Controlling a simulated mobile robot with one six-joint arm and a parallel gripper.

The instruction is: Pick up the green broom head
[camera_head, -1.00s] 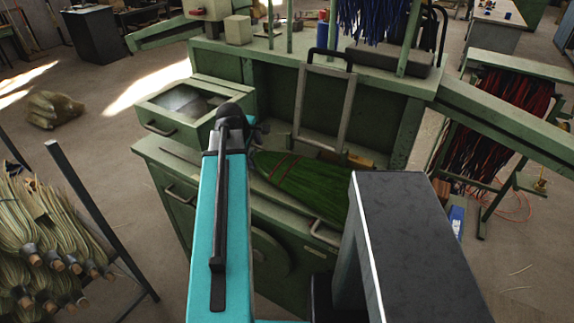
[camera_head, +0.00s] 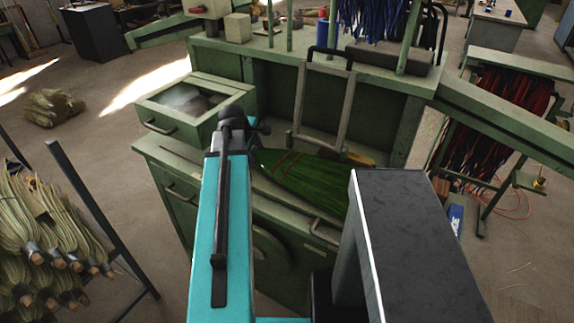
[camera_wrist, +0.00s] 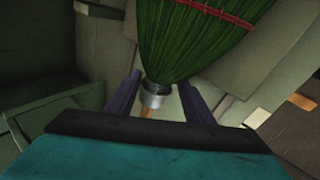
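The green broom head (camera_head: 305,182) lies on the green machine's work surface, partly hidden behind my arm in the head view. It is a fan of green bristles with red binding. In the wrist view, the broom head (camera_wrist: 195,35) fills the upper middle, with its silver collar (camera_wrist: 153,97) and a short wooden stub toward me. My gripper (camera_wrist: 160,84) is open, with one dark finger on each side of the collar. Gaps show between the fingers and the collar. The gripper is hidden in the head view.
The green machine (camera_head: 275,85) stands around the broom head, with a grey metal frame (camera_head: 345,105) behind it and an open drawer box (camera_head: 183,108) at left. A rack of straw brooms (camera_head: 45,230) is at lower left. Blue bristles (camera_head: 370,18) hang above.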

